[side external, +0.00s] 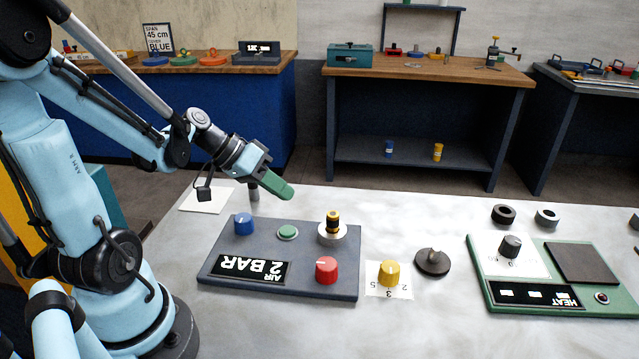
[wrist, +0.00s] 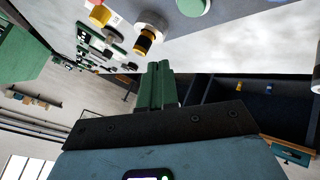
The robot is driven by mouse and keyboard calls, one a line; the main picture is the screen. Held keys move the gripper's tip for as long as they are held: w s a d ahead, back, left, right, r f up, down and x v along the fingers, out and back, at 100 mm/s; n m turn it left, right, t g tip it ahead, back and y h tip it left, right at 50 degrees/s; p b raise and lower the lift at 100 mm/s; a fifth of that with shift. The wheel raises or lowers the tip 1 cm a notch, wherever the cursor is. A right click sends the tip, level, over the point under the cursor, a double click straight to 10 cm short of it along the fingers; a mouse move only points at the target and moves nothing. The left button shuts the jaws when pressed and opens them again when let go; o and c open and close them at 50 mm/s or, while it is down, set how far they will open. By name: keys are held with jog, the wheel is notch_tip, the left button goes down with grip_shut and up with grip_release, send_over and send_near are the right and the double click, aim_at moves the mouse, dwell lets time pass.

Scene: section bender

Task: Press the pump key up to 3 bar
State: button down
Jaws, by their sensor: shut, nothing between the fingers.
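The air panel (side external: 215,272) is a dark box on the pale table. Its display (side external: 251,268) reads "AIR 2 BAR", upside down in the side view. A round green key (side external: 288,232) is on its top, between a blue knob (side external: 244,224) and a black-and-yellow peg (side external: 333,222) on a white disc. A red knob (side external: 326,269) is at the front. No key is labelled as the pump. My gripper (side external: 285,191) is shut and empty, its green fingers above the panel's far edge, apart from the green key. The wrist view shows the fingers (wrist: 160,82) together and the green key (wrist: 193,6) at the top edge.
A yellow knob (side external: 389,273) on a numbered card and a dark round knob (side external: 432,261) stand right of the panel. A green heat panel (side external: 485,293) is farther right. Two rings (side external: 503,214) lie behind it. Workbenches (side external: 430,75) stand at the back.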

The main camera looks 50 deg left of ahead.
aim_at(283, 230)
jog(key=shift+f, duration=3)
jog(key=shift+f, duration=0.2)
jog(key=shift+f, duration=0.25)
jog(key=shift+r, duration=0.15)
jog(key=shift+r, duration=0.3)
jog(key=shift+r, duration=2.5)
